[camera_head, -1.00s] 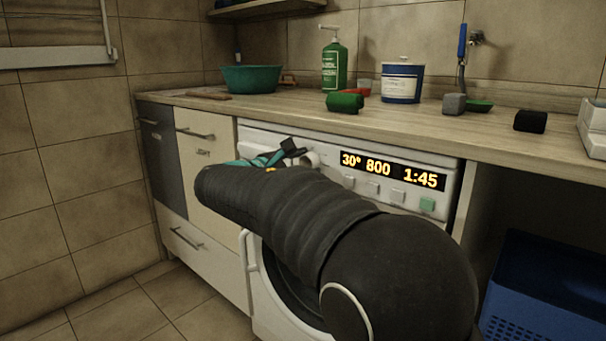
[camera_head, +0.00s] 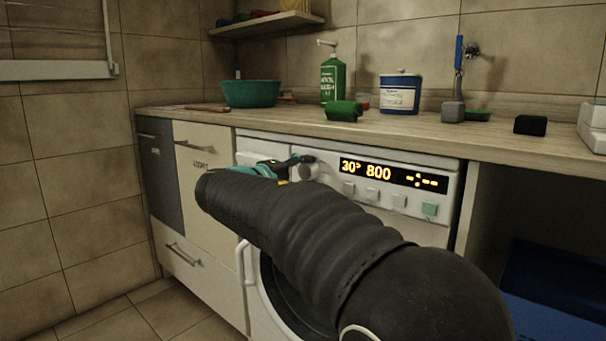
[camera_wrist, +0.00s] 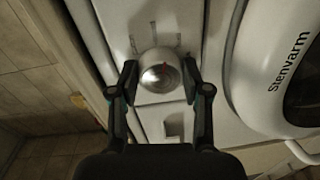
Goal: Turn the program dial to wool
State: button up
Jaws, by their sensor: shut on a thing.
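The program dial (camera_wrist: 160,72) is a round silver knob with a red mark, on the front panel of the white washing machine (camera_head: 420,228). In the wrist view my gripper (camera_wrist: 160,80) has a finger on each side of the dial and is shut on it. In the head view the dial (camera_head: 304,169) is partly hidden by my gripper (camera_head: 300,161) and my black arm. The display (camera_head: 392,175) reads 30°, 800 and dashes where a time can stand. Marks around the dial show in the wrist view, but their words are too small to read.
The counter above holds a green bowl (camera_head: 250,93), a green bottle (camera_head: 333,80), a blue-and-white tub (camera_head: 400,93) and a black block (camera_head: 530,125). A blue crate (camera_head: 550,290) stands under the counter at right. Push buttons (camera_head: 372,196) sit below the display.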

jog(key=m, duration=0.5)
dwell(0.6)
jog(key=o, duration=1.2)
jog(key=shift+f, duration=0.1)
jog(key=shift+c, duration=0.2)
jog(key=v, duration=1.2)
jog(key=shift+d, duration=0.15)
jog(key=shift+s+f, duration=0.1)
